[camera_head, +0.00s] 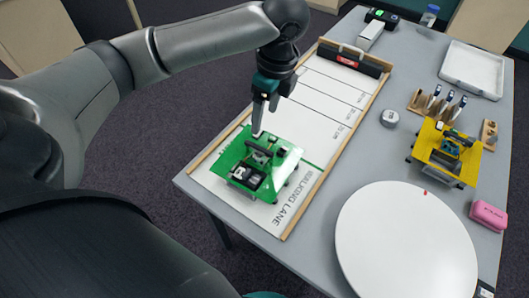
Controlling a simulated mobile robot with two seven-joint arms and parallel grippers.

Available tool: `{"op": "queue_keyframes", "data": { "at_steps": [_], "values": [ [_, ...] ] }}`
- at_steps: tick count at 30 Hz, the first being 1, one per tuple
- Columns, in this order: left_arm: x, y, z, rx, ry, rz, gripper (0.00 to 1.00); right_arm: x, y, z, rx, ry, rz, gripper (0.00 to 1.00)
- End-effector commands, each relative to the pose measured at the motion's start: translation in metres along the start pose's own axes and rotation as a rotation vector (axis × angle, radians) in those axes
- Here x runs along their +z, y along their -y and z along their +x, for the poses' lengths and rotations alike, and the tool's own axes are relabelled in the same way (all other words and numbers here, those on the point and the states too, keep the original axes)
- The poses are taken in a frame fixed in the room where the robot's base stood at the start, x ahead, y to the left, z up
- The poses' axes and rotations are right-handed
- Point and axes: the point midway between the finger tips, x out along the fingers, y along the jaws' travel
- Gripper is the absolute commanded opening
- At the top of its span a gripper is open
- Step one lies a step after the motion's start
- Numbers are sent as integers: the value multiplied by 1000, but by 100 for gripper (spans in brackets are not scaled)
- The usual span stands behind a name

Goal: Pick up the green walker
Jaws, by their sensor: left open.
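The green walker (281,174) is a flat green plate with black parts on top. It stands at the near end of the white walking lane board (297,203). My left gripper (258,128) points down over the back left edge of the green walker. Its fingers are open, and nothing shows between them. I cannot tell whether the fingertips touch the walker. My right gripper is not in view.
A round white disc (405,240) lies right of the lane. Behind it are a yellow walker (433,154), a tape roll (390,118) and a wooden tool holder (418,101). A pink case (488,215) and a white tray (472,62) are at the right.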

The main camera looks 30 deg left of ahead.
Motion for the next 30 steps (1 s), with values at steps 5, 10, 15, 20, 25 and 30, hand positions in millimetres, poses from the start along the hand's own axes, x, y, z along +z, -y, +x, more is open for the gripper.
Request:
{"op": "queue_keyframes", "data": {
  "at_steps": [5, 10, 15, 20, 25, 30],
  "values": [
    [0, -1, 40, 6, 2, -2, 75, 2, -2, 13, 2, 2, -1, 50],
    [-1, -1, 74, 3, 1, -1, 75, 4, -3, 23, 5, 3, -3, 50],
    [-1, 0, 92, 0, 0, -2, 75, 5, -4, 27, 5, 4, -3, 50],
    [-1, -1, 98, 0, 0, -1, 75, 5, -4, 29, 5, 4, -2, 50],
    [-4, -3, 120, 2, 0, -2, 75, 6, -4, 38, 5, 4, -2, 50],
    [-4, -4, 144, 0, 1, -2, 75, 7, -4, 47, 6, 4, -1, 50]
  ]
}}
